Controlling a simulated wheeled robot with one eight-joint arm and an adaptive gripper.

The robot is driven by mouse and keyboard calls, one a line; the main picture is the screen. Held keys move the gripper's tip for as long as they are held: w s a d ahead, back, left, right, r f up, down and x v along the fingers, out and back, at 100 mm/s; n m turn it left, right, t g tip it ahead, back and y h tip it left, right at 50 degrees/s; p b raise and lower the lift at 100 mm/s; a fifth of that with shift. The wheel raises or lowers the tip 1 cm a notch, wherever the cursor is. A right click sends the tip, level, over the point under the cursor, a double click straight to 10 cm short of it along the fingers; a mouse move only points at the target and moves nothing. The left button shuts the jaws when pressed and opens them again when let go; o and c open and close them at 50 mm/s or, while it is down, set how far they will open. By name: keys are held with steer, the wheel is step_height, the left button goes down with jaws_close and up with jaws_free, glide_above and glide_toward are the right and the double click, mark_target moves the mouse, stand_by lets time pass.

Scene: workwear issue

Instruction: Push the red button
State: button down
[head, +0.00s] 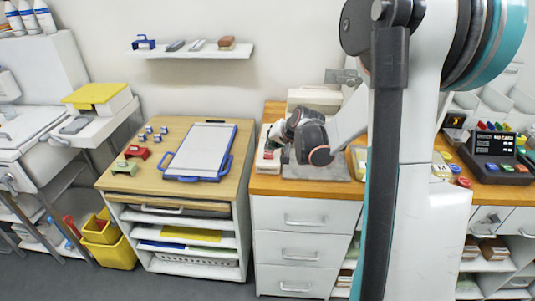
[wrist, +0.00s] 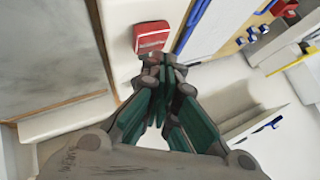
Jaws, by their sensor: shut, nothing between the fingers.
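A red block-shaped button (wrist: 151,37) with a pale band on its face sits on a narrow white panel in the wrist view. In the head view, a small red patch (head: 268,154) shows on the white panel at the left end of the wooden counter, partly below my gripper. My gripper (wrist: 166,75) is shut and empty. Its fingertips lie just beside the red button in the wrist picture; I cannot tell whether they touch it. In the head view my gripper (head: 274,138) hangs over the panel, its fingertips hard to make out.
A grey plate (head: 318,171) lies on the counter right of the panel. A wooden cabinet to the left bears a blue-framed board (head: 201,149). A wall shelf (head: 190,53) is above. A dark display unit (head: 493,144) stands at the right.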

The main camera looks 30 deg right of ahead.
mark_target(271, 153)
steer(key=shift+f, duration=0.15)
steer(key=shift+f+b, duration=0.3)
steer(key=shift+b, duration=0.1)
steer(key=shift+f, duration=0.2)
stand_by(0.6)
steer(key=shift+r, duration=0.1)
steer(key=shift+r+p, duration=0.3)
steer(key=shift+r, duration=0.3)
steer(key=shift+r, duration=0.1)
step_height(271, 153, up, 6)
steer(key=p, duration=0.4)
stand_by(1.3)
